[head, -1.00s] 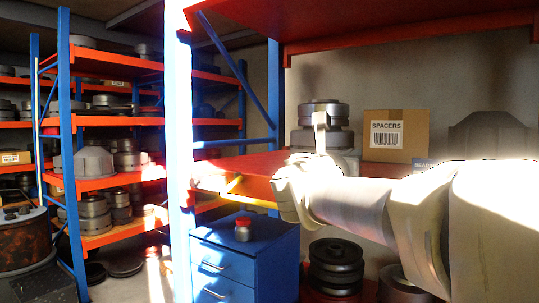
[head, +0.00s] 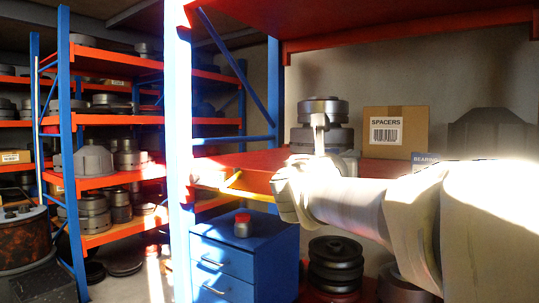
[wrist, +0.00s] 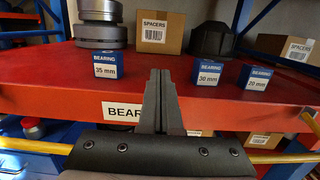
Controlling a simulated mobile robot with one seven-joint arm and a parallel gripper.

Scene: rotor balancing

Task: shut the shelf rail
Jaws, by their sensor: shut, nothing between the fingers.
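The yellow shelf rail (head: 250,195) runs low along the front of the red shelf (head: 255,163) in the head view, with a short slanted yellow piece near the blue upright. In the wrist view the rail (wrist: 275,157) shows to the right and left of my gripper, below the shelf's front edge; its middle is hidden behind the gripper. My gripper (wrist: 160,72) is shut and empty. Its fingers overlap the shelf's front edge in the picture, beside the label starting "BEAR". I cannot tell whether it touches the rail or shelf.
Blue bearing boxes stand on the shelf: 35 mm (wrist: 105,64), 30 mm (wrist: 207,72) and 20 mm (wrist: 255,77). Behind them are a spacers carton (wrist: 160,32) and stacked metal parts (wrist: 101,25). A blue drawer cabinet (head: 245,255) with a red-lidded jar (head: 243,226) stands below left.

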